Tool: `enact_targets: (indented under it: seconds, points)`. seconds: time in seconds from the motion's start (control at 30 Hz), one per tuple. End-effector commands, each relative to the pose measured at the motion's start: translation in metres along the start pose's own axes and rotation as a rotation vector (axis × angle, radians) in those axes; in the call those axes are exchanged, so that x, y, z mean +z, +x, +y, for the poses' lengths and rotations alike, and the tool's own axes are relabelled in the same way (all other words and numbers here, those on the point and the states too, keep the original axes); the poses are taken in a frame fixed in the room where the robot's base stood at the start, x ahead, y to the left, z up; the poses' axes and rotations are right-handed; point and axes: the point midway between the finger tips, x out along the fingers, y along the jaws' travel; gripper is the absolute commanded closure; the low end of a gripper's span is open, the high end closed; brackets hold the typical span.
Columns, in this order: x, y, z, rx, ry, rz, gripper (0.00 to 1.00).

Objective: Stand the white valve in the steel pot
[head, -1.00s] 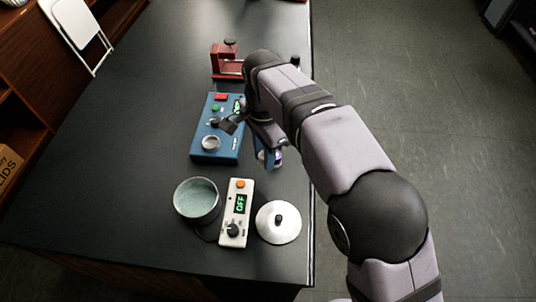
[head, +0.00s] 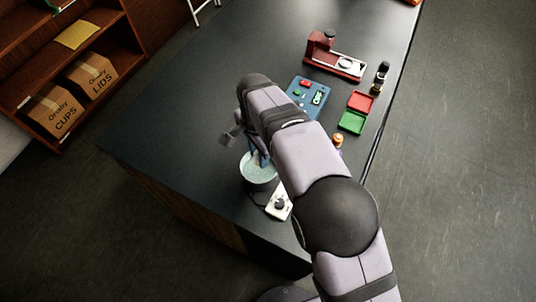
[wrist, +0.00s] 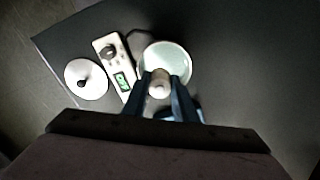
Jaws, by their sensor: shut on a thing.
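The steel pot (head: 257,174) stands near the front of the dark table, partly hidden by my arm in the head view. In the wrist view the pot (wrist: 178,52) is a round bowl with a pale green inside. My gripper (wrist: 160,84) is shut on the white valve (wrist: 159,89), whose rounded pale end shows between the two blue fingers. The valve appears over the near part of the pot's opening. I cannot tell its height above the pot's floor or whether it touches. In the head view my gripper (head: 261,158) is at the pot, and the valve is hidden.
A white control box (wrist: 113,62) with a green display sits beside the pot. A round white lid (wrist: 87,79) lies beyond it. Farther back are a blue box (head: 306,97), a red device (head: 325,58), a red tray (head: 360,101) and a green tray (head: 352,122).

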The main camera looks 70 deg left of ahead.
Motion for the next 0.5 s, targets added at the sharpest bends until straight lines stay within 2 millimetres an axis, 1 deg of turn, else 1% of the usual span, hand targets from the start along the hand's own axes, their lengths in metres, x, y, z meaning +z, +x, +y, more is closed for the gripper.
enact_targets:
  seconds: [0.03,0.2,0.5]
  points:
    - [-0.0014,-0.0003,-0.0040,-0.001,-0.011,0.000,1.00]
    - [-0.0034,-0.0012,-0.0107,0.000,-0.050,0.000,1.00]
    - [-0.0038,0.0005,-0.0114,0.000,-0.070,0.000,1.00]
